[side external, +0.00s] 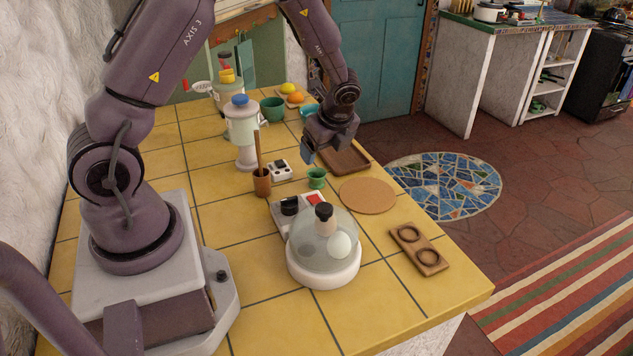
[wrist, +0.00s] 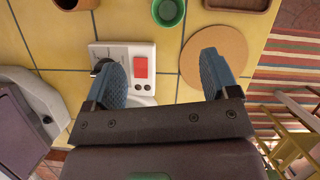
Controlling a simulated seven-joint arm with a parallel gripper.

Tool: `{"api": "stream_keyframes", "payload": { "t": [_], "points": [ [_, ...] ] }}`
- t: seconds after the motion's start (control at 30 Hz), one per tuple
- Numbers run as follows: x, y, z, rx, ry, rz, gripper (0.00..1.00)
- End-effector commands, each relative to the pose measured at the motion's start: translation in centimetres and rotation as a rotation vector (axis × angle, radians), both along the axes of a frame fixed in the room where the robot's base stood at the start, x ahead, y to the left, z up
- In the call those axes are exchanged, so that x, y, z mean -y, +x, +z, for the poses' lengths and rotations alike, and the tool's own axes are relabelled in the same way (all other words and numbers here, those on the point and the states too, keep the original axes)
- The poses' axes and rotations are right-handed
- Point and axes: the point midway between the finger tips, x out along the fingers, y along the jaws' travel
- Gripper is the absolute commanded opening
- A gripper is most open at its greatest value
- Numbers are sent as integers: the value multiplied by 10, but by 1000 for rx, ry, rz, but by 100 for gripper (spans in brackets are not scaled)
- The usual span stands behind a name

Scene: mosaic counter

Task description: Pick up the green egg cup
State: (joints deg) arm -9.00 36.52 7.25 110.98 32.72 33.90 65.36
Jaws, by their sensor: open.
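The green egg cup (side external: 317,178) stands upright on the yellow tiled counter, left of the round cork mat. It also shows at the top of the wrist view (wrist: 168,12), seen from above. My gripper (side external: 309,152) is above the counter, a little higher than the egg cup in the side view. Its blue fingers (wrist: 162,78) are apart with nothing held between them. The egg cup lies beyond the fingertips in the wrist view and is not touched.
A cork mat (side external: 367,196), a brown tray (side external: 345,160) and a device with a red button (side external: 315,200) surround the egg cup. A glass dome (side external: 305,242) stands in front. A brown cup with a stick (side external: 262,182) is at left. A wooden two-ring holder (side external: 419,249) lies right.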

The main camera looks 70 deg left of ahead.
Motion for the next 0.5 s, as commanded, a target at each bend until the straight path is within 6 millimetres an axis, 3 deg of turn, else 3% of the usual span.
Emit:
{"api": "stream_keyframes", "payload": {
  "t": [0.1, 0.23, 0.5],
  "points": [
    [-2, 9, 4, -15, 9, -140, 81],
    [-4, 10, 0, -34, 6, -198, 81],
    [-22, 8, -44, -40, 5, -201, 81]
  ]
}}
